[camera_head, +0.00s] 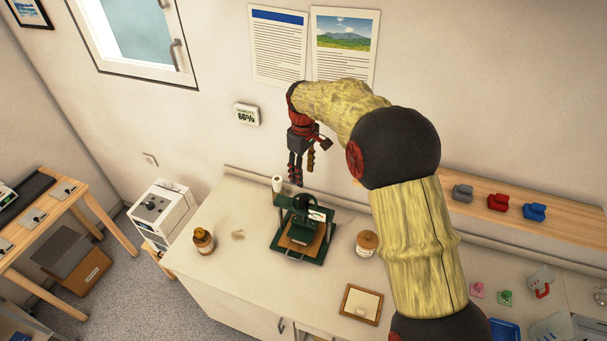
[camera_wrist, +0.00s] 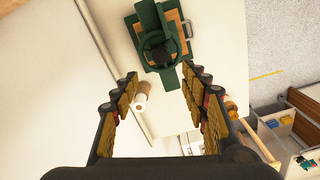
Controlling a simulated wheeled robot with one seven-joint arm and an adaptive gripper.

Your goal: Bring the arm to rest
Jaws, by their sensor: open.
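My gripper (camera_head: 301,178) hangs from my raised, bent arm above the white bench, pointing down. The green press (camera_head: 303,230) stands on the bench below and close to the gripper in the head view. The press also shows past the fingertips in the wrist view (camera_wrist: 160,45). No contact between gripper and press can be seen.
A wooden shelf (camera_head: 573,222) holds small coloured items. Printed sheets (camera_head: 279,50) hang behind the arm.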

